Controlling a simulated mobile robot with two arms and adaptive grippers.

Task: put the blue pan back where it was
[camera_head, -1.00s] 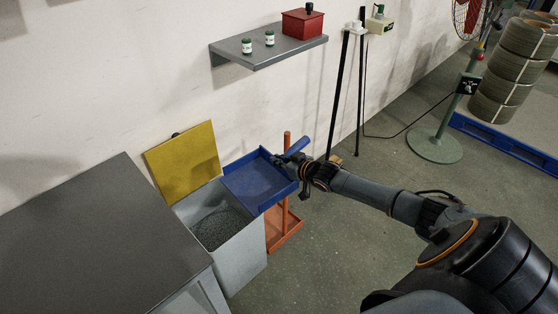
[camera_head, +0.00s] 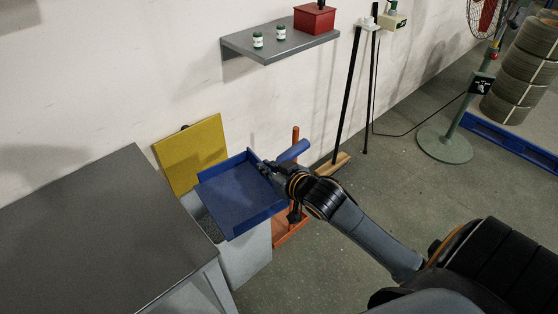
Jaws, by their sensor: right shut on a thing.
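The blue pan (camera_head: 235,201) is a square tray with raised sides and a round blue handle (camera_head: 293,151). My right gripper (camera_head: 268,168) is shut on the pan near the base of its handle, at the pan's right side. The pan is held in the air over the open grey bin (camera_head: 243,258) and covers most of the bin's opening. An orange stand (camera_head: 291,230) with an upright post is on the floor just right of the bin, partly hidden by the pan and my right arm. My left gripper is not in view.
The bin's yellow lid (camera_head: 190,152) stands open against the wall. A grey table (camera_head: 90,235) is close on the left. A wall shelf (camera_head: 280,45) holds two small jars and a red box. A broom (camera_head: 343,110) leans at the wall.

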